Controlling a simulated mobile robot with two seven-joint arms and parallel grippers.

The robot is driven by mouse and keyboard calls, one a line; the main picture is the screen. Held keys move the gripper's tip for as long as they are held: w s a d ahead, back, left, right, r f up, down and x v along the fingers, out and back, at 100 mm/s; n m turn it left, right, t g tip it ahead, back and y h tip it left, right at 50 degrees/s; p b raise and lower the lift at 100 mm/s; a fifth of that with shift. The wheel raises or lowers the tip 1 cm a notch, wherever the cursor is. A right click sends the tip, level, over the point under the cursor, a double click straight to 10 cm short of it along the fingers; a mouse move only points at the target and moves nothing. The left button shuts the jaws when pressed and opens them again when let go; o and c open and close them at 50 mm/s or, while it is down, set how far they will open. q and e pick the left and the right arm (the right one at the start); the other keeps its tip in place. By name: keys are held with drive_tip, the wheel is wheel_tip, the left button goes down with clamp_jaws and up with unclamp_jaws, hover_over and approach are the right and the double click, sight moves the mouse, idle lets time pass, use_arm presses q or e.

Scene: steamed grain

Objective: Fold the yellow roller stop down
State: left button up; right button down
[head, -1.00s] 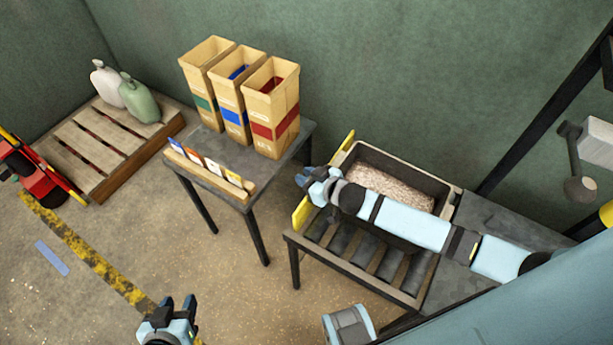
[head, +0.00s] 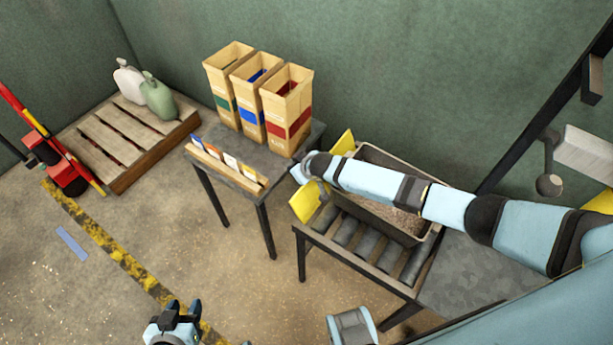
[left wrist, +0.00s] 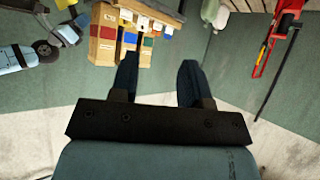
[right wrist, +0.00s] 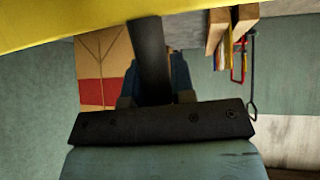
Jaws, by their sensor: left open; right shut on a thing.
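The yellow roller stop (head: 307,203) is at the left end of the roller table, tilted outward. Its far part (head: 344,142) shows beyond my right arm, which hides its middle. My right gripper (head: 301,172) is at the stop; in the right wrist view, its fingers (right wrist: 155,80) are shut on a dark bar (right wrist: 151,55) just below the yellow plate (right wrist: 90,14). I take this bar for the stop's handle. My left gripper (head: 183,308) is open and empty above the floor, away from the table; its parted fingers also show in the left wrist view (left wrist: 157,82).
A grey crate of grain (head: 372,150) stands on the rollers (head: 345,232), partly under my right arm. A side table (head: 240,203) with cardboard bins (head: 285,110) and a card rack (head: 228,165) stands left of the stop, across a narrow gap. Floor is clear around my left gripper.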

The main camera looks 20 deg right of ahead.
drive_tip(key=w+a+f+g+h+b, duration=0.2)
drive_tip(key=w+f+b, duration=0.1)
drive_tip(key=w+a+f+g+h+b, duration=0.1)
drive_tip(key=f+g+b, duration=0.1)
drive_tip(key=shift+w+a+f, duration=0.2)
drive_tip(key=shift+a, duration=0.05)
drive_tip(key=shift+w+a+f+g+b, duration=0.15)
drive_tip(key=shift+f+g+b, duration=0.15)
drive_tip(key=shift+f+b, duration=0.05)
drive_tip(key=shift+w+f+n+h, duration=0.1)
drive_tip(key=shift+n+h, duration=0.2)
use_arm(q)
drive_tip(key=f, duration=0.3)
drive_tip(key=shift+s+f, duration=0.25)
drive_tip(key=shift+s, duration=0.1)
